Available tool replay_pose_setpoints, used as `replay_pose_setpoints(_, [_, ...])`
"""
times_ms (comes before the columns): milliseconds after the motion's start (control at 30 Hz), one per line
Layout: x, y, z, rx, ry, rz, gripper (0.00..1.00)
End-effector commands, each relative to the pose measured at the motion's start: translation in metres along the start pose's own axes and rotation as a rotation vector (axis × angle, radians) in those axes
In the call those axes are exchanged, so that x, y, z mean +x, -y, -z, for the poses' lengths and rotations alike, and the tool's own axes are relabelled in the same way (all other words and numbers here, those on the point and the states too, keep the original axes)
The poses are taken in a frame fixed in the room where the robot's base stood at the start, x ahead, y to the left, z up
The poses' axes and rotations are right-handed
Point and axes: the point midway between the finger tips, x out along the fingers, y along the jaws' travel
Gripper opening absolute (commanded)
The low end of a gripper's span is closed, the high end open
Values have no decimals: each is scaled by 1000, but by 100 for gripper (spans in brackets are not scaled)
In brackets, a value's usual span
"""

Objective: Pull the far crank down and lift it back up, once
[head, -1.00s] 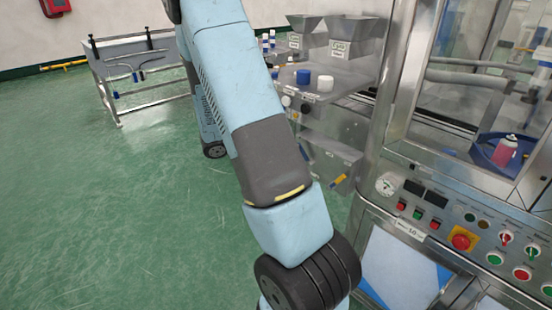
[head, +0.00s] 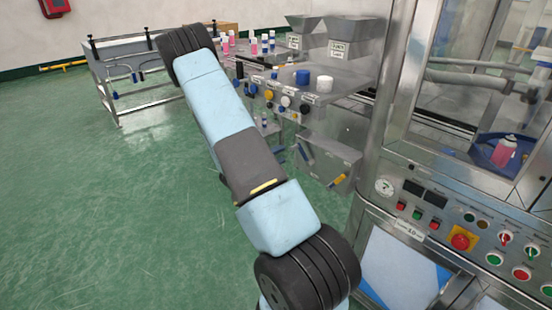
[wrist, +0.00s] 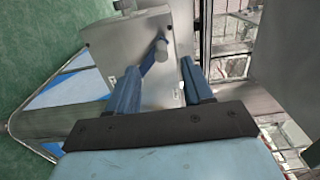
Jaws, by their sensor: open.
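In the wrist view my gripper (wrist: 160,68) is open, its two blue fingers spread and pointing at a grey box (wrist: 108,50). A crank with a blue arm (wrist: 150,62) and a grey round end (wrist: 160,48) shows on the box, in the picture between and just beyond the fingertips. Its lower part is partly hidden by the left finger, and I cannot tell whether they touch. In the head view a blue-handled crank (head: 303,152) and a yellow-handled crank (head: 337,181) sit on the low grey housings.
Above the cranks is a steel worktop (head: 345,82) with bottles, caps and two hoppers (head: 352,30). A glazed machine with a control panel (head: 460,240) stands at the right. A metal bench (head: 125,70) is at the back left. The green floor (head: 90,210) is clear.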

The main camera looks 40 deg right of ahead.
Motion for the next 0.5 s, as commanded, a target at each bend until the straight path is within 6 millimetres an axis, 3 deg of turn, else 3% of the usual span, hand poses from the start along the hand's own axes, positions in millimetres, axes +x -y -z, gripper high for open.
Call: replay_pose_setpoints(500, [56,0,0,3,-2,0,51])
